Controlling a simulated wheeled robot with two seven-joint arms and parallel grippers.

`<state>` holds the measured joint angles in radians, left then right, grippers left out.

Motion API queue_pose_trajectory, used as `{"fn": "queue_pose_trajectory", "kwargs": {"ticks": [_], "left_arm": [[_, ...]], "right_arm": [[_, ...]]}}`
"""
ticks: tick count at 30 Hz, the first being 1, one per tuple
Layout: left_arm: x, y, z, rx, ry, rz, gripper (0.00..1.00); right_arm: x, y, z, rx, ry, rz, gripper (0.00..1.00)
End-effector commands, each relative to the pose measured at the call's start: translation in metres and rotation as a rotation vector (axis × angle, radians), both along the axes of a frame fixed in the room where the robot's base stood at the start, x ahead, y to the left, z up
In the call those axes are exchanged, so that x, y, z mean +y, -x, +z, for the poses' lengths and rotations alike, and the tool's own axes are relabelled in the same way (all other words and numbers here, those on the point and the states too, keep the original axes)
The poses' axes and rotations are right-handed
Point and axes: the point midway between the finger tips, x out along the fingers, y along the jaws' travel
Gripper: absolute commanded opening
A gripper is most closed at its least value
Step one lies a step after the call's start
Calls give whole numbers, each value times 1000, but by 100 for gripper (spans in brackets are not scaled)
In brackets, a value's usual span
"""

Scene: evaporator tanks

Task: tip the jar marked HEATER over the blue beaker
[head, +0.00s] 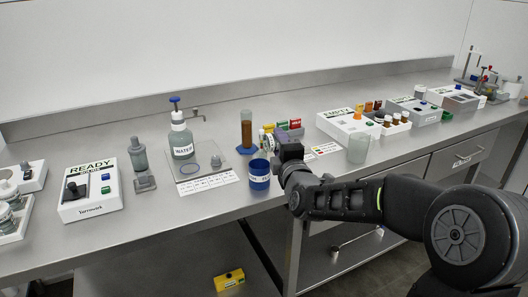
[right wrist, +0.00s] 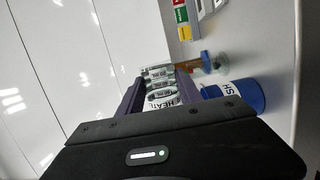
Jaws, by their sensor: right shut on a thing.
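The blue beaker (head: 259,183) stands upright near the bench's front edge, with a white label band. It also shows in the right wrist view (right wrist: 240,94). My right gripper (head: 278,138) is shut on the jar marked HEATER, a small pale jar (head: 267,139) held just above the beaker's rim in the head view. In the right wrist view the jar (right wrist: 160,85) sits between the fingers, its label partly hidden. The jar looks tilted, but I cannot tell how far or whether anything flows from it. My left gripper is not in view.
A blue-footed cylinder with brown contents (head: 247,128) stands behind the beaker. The WATER bottle (head: 181,140) and a flat plate device (head: 198,168) are to the left. A clear beaker (head: 358,149) and the EMPTY box (head: 343,126) are to the right.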

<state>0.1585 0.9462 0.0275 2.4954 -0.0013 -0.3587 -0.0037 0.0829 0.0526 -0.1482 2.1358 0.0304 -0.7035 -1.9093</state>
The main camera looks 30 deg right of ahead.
Motion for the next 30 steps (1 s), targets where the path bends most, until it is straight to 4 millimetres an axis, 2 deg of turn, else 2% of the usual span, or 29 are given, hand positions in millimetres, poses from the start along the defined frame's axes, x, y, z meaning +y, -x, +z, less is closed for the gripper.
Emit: {"fn": "queue_pose_trajectory", "kwargs": {"ticks": [30], "left_arm": [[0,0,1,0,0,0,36]], "right_arm": [[1,0,2,1,41,0,0]]}}
